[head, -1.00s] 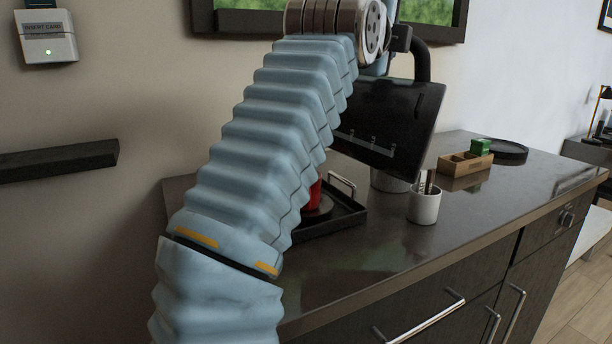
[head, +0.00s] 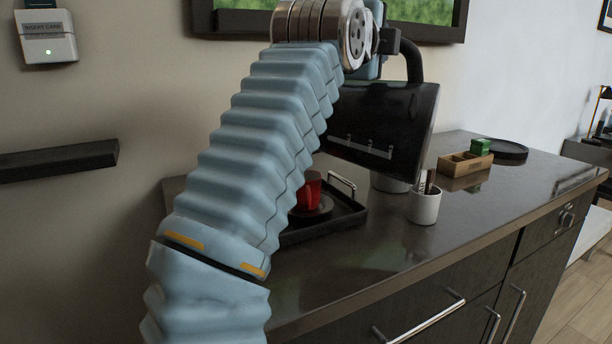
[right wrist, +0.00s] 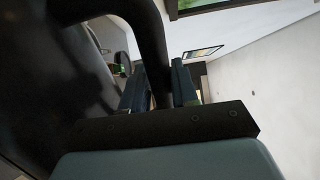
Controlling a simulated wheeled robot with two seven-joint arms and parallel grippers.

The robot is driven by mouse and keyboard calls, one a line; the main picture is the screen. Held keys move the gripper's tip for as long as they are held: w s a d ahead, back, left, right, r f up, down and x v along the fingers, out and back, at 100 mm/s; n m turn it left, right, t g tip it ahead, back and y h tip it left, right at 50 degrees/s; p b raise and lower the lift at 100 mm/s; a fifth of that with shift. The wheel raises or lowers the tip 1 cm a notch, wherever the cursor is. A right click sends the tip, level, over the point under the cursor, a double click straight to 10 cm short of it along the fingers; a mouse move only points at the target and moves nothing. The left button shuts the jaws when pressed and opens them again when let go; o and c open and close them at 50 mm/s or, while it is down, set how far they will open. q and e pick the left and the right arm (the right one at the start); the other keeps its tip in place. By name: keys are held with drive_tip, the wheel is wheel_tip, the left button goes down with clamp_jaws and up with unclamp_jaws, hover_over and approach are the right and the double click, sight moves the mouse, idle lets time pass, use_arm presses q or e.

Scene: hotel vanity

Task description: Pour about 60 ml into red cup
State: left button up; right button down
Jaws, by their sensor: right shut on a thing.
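The red cup (head: 308,194) stands on a dark saucer (head: 318,209) on a black tray, partly hidden behind my right arm. A black jug (head: 385,125) with pale scale marks hangs in the air to the upper right of the cup, slightly tilted. My right gripper (head: 392,42) is shut on the jug's black handle (head: 416,62), largely hidden by my wrist. In the right wrist view, the gripper (right wrist: 160,88) closes on the handle (right wrist: 150,35), and the jug's dark body (right wrist: 65,75) fills the left. No liquid or stream shows. My left gripper is not in view.
The black tray (head: 346,220) with a metal handle sits on the dark counter (head: 440,245). A white cup with sticks (head: 424,207), a wooden box (head: 463,166), a green block (head: 480,146) and a round black tray (head: 507,150) stand to the right. The front-right counter is clear.

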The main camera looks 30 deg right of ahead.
drive_tip(key=shift+w+a+f+n, duration=0.2)
drive_tip(key=shift+w+a+n, duration=0.2)
drive_tip(key=shift+w, duration=0.15)
idle(0.4)
drive_tip(key=shift+s+d, duration=0.25)
drive_tip(key=shift+s, duration=0.05)
idle(0.7)
drive_tip(key=shift+w+a+n, duration=0.25)
drive_tip(key=shift+w+n, duration=0.15)
drive_tip(key=shift+w, duration=0.1)
idle(1.1)
drive_tip(key=s+d+m, duration=0.1)
drive_tip(key=s, duration=0.1)
drive_tip(key=s+d+m, duration=0.1)
drive_tip(key=s, duration=0.1)
drive_tip(key=s+d+m, duration=0.1)
drive_tip(key=s, duration=0.1)
drive_tip(key=shift+d+r+m, duration=0.2)
drive_tip(key=shift+r+m, duration=0.1)
drive_tip(key=shift+r, duration=0.05)
drive_tip(key=shift+s+d+f+m, duration=0.15)
drive_tip(key=shift+s+d+m, duration=0.05)
drive_tip(key=shift+s+m, duration=0.15)
drive_tip(key=shift+s+d+r+m, duration=0.25)
drive_tip(key=shift+s+d+m, duration=0.1)
drive_tip(key=shift+s, duration=0.15)
